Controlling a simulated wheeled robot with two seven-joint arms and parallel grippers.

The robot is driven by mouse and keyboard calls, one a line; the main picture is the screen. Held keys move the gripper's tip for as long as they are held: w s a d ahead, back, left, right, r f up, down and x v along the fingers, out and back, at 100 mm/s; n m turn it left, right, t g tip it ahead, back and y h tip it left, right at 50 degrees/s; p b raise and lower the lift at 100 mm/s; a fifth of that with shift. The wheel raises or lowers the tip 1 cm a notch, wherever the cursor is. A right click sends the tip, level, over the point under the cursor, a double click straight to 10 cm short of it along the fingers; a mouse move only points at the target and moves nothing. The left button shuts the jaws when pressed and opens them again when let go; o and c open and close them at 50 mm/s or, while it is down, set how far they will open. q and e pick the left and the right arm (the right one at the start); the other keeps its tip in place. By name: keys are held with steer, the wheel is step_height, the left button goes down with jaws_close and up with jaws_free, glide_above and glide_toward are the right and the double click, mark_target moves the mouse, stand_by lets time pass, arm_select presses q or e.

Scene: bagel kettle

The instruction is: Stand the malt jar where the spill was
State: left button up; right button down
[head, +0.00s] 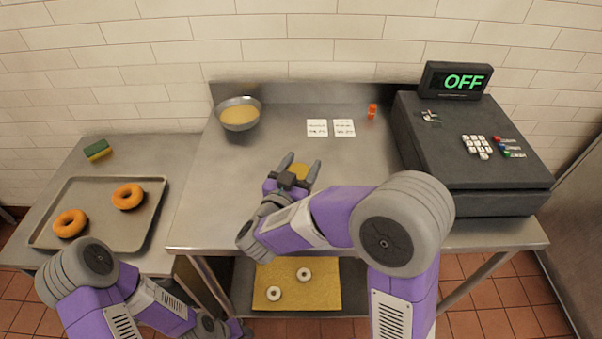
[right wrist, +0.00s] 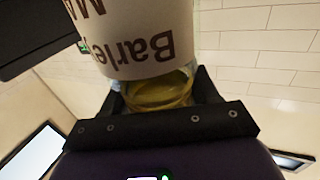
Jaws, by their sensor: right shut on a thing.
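My right gripper (head: 300,168) is shut on the malt jar, above the middle of the steel table (head: 220,190). In the head view only a small amber part of the malt jar (head: 299,172) shows between the fingers. In the right wrist view the malt jar (right wrist: 150,45) fills the top middle, with a pale label reading "Barley" upside down and amber glass below it. I cannot tell whether its base touches the table. No spill is visible on the bare steel; my right arm covers part of it.
A bowl of yellow liquid (head: 239,115) stands at the back left. Two cards (head: 330,128) and a small orange item (head: 372,111) are at the back. A dark register (head: 470,150) takes the right side. A tray with two bagels (head: 90,190) and a sponge (head: 98,150) are left.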

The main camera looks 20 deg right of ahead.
steer(key=shift+f, duration=0.4)
steer(key=shift+f, duration=0.15)
steer(key=shift+c, duration=1.4)
jaws_free()
